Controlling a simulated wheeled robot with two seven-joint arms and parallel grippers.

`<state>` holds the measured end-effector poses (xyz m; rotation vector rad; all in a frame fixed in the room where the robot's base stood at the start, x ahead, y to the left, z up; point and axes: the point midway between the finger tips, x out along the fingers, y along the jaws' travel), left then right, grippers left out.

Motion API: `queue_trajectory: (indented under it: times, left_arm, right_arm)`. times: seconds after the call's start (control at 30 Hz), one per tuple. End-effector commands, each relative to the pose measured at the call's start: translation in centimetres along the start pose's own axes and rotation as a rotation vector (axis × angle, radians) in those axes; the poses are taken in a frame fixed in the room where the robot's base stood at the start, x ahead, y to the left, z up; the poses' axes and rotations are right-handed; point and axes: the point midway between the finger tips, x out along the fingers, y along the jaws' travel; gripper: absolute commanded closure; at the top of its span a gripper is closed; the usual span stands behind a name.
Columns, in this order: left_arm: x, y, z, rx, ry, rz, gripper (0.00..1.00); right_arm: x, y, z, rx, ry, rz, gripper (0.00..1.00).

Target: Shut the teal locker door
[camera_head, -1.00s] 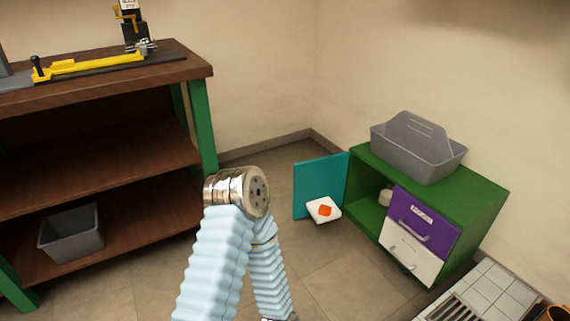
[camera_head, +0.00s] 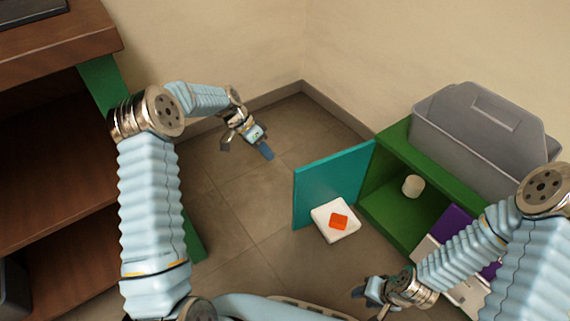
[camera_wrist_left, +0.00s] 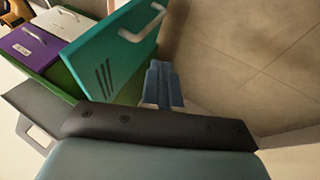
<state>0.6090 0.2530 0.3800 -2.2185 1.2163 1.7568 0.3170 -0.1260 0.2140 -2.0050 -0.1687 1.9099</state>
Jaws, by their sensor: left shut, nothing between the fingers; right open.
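The teal locker door (camera_head: 325,180) stands open, swung out from the left side of the green cabinet (camera_head: 395,225). The left wrist view shows the door (camera_wrist_left: 100,50) with a pale handle and dark vent slots. My left gripper (camera_head: 266,152) is shut and empty, to the left of the door with floor showing between them. Its blue fingers (camera_wrist_left: 162,85) appear beside the door in the left wrist view. My right gripper (camera_head: 368,298) is open and low, in front of the cabinet. My right arm partly hides the cabinet's drawers.
A white slab with an orange piece (camera_head: 336,221) lies by the door's base. A pale cup (camera_head: 412,186) stands inside the cabinet. A grey tote (camera_head: 480,135) sits on top. A brown workbench (camera_head: 60,50) stands at left. Floor between bench and door is clear.

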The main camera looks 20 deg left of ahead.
Motion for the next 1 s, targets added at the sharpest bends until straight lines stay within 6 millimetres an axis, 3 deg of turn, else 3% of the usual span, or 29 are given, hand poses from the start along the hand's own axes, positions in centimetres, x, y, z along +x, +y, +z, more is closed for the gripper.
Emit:
queue_trajectory:
  times: [0.07, 0.17, 0.27, 0.67, 0.8, 1.0]
  left_arm:
    - [-1.4, -0.5, -0.5, 0.047, 0.011, 0.011, 1.00]
    - [-1.7, -0.5, -0.7, 0.072, 0.014, 0.021, 1.00]
    - [-0.5, -0.4, -0.8, 0.073, 0.013, 0.023, 1.00]
    - [8.0, -0.2, -0.8, 0.070, 0.011, 0.023, 1.00]
    - [8.9, 1.6, -0.6, 0.072, 0.012, 0.021, 1.00]
    - [9.9, 2.9, -0.3, 0.070, 0.012, 0.020, 1.00]
  right_arm:
    - [0.4, 0.2, 0.0, 0.002, 0.000, 0.001, 0.57]
    - [0.5, 0.3, 0.0, 0.002, -0.001, 0.001, 0.57]
    - [0.5, 0.3, 0.0, 0.002, -0.001, 0.001, 0.57]
    - [1.2, 0.4, 0.1, 0.001, -0.003, -0.001, 0.57]
    - [1.1, 0.4, 0.1, 0.001, -0.003, -0.001, 0.57]
    - [1.2, 0.4, 0.1, 0.001, -0.003, -0.001, 0.57]
